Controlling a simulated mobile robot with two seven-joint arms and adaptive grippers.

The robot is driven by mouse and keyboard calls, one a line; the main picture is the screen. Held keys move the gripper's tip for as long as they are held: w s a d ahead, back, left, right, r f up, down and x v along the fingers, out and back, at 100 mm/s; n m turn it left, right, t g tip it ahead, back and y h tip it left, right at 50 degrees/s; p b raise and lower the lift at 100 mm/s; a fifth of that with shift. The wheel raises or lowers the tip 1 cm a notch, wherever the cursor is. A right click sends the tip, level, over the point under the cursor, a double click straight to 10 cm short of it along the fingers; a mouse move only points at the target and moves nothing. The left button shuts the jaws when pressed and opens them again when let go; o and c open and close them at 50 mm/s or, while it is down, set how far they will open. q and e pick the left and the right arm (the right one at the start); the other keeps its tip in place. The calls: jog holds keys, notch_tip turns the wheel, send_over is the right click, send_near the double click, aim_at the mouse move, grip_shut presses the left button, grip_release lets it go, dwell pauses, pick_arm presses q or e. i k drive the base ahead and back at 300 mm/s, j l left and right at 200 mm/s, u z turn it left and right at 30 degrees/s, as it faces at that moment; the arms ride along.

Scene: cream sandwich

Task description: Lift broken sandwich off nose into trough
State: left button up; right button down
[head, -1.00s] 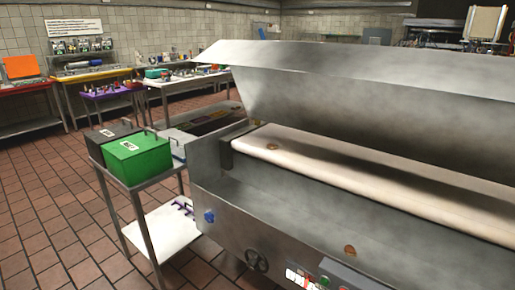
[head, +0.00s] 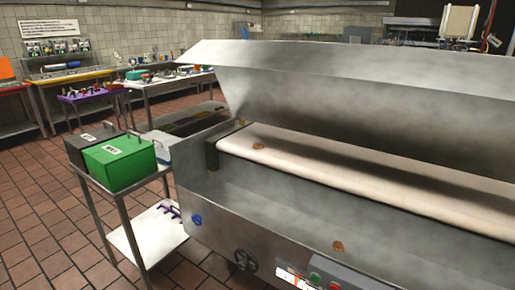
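A small round brown piece (head: 258,145), like a biscuit or sandwich, lies on the pale conveyor belt (head: 350,178) close to its left end, the nose. It is too small to tell whether it is broken. A second round brown piece (head: 338,246) shows at the front of the steel machine, below the belt. A long steel trough-like channel (head: 270,195) runs along the near side of the belt, lower than it. Neither of my grippers is in view.
A steel hood (head: 360,100) hangs over the belt. A green box (head: 119,163) and a dark box (head: 88,143) stand on a small side table at left. The front panel has a blue knob (head: 197,220) and a handwheel (head: 245,260). Tiled floor at far left is clear.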

aim_at(256, 146)
jog(key=z, duration=0.6)
jog(key=i+j+z, duration=0.15)
jog(key=j+z, duration=0.6)
jog(key=j, duration=0.15)
jog(key=i+j+z, duration=0.1)
jog(key=j+z, duration=0.15)
jog(key=j, duration=0.75)
